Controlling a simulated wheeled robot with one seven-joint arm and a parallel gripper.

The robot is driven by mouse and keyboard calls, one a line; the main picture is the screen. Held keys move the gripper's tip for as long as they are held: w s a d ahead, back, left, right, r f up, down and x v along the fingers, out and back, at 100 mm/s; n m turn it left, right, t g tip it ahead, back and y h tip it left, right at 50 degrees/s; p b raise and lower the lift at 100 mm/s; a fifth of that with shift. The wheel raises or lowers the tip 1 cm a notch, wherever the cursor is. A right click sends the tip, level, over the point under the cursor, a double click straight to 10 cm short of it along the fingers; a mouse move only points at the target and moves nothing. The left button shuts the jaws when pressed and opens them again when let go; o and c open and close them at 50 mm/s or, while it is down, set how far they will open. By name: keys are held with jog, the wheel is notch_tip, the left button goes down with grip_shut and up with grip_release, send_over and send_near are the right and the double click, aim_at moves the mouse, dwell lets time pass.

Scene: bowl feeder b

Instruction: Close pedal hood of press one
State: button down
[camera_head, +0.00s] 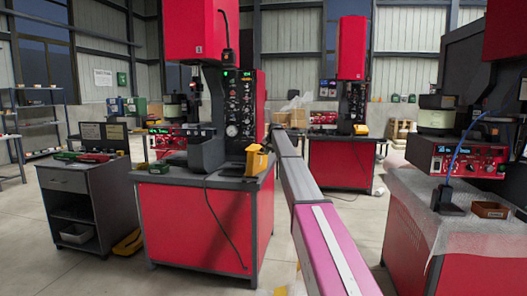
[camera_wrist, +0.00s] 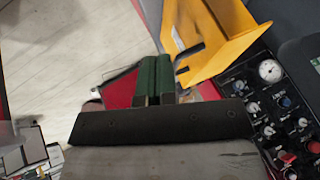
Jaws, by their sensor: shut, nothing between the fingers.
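A yellow pedal hood (camera_head: 257,160) sits on the right corner of the nearest press's red table (camera_head: 203,215). In the wrist view the yellow hood (camera_wrist: 228,45) fills the upper middle, with flat sides and a dark slot; I cannot tell for sure how far its flap is open. My gripper (camera_wrist: 154,78), with green fingers, is shut and empty, just left of the hood's lower edge. I cannot tell whether they touch. In the head view my arm reaches toward the hood, and the fingers are not clearly visible.
The press's black control panel (camera_head: 241,108) stands behind the hood; its knobs and gauge (camera_wrist: 270,70) are close on the right in the wrist view. A dark cabinet (camera_head: 90,195) stands left. Another press stands behind, and a wrapped bench (camera_head: 415,215) is at right.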

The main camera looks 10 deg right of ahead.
jog(key=w+r, duration=0.5)
jog(key=r, duration=0.2)
send_over(258, 160)
jog(key=d, duration=0.3)
notch_tip(258, 160, down, 8)
jog(key=shift+s+a+t, duration=0.1)
jog(key=shift+s+t, duration=0.2)
jog(key=shift+s, duration=0.05)
jog(key=shift+a+r, duration=0.1)
jog(key=shift+r, duration=0.05)
